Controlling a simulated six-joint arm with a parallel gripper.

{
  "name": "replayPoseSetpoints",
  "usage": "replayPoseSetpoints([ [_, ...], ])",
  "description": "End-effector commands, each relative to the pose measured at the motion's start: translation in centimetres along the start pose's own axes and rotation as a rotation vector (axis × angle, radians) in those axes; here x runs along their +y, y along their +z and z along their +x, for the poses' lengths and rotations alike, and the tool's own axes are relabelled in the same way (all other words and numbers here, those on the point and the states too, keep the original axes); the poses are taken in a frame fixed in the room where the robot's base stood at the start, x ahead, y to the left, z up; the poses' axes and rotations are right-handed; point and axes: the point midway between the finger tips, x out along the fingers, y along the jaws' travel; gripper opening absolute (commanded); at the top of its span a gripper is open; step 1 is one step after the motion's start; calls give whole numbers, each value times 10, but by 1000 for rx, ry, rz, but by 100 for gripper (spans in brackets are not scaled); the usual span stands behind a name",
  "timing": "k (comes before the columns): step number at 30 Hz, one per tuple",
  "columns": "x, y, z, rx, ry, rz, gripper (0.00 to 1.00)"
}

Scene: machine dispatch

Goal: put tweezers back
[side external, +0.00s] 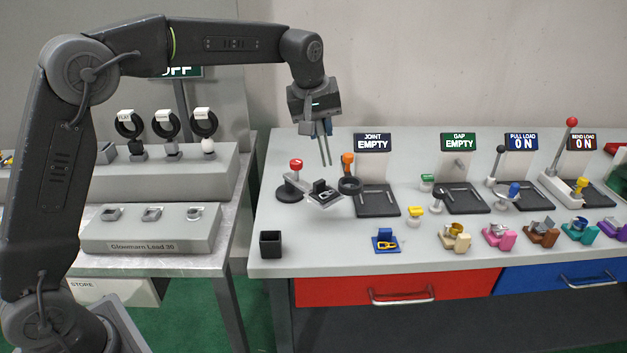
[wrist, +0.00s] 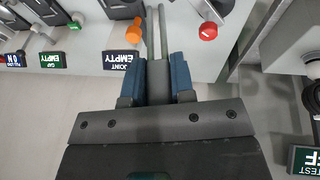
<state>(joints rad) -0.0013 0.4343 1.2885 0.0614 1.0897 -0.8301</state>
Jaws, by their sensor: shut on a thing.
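The tweezers (side external: 325,151) are two thin grey-green prongs hanging points-down from my gripper (side external: 318,128). My gripper is shut on them, high above the left part of the grey bench. In the wrist view the prongs (wrist: 150,38) stick out from between the blue fingers of my gripper (wrist: 159,75); their upper end is hidden there. A small black square cup (side external: 271,244), open at the top, stands at the bench's front left corner, below and left of my gripper.
Below the tweezers are a red-knobbed stand (side external: 296,165), an orange-knobbed lever (side external: 347,159) and a small grey platform (side external: 325,200). The JOINT sign (side external: 373,143) reads EMPTY. A blue block with a yellow part (side external: 386,241) sits near the front. Bench space around the black cup is clear.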

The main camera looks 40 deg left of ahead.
Motion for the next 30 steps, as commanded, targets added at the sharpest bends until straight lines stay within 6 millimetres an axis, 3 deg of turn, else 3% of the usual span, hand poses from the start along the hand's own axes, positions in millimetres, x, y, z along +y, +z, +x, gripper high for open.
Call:
replayPoseSetpoints([
  [5,-32,-1,-8,8,-28,2,4],
  [10,-95,7,-21,14,-82,13,4],
  [15,-157,28,-28,13,-135,29,4],
  [19,-191,44,-29,9,-166,41,4],
  [25,-215,60,-28,1,-189,52,4],
  [30,-199,75,-13,-4,-192,62,4],
])
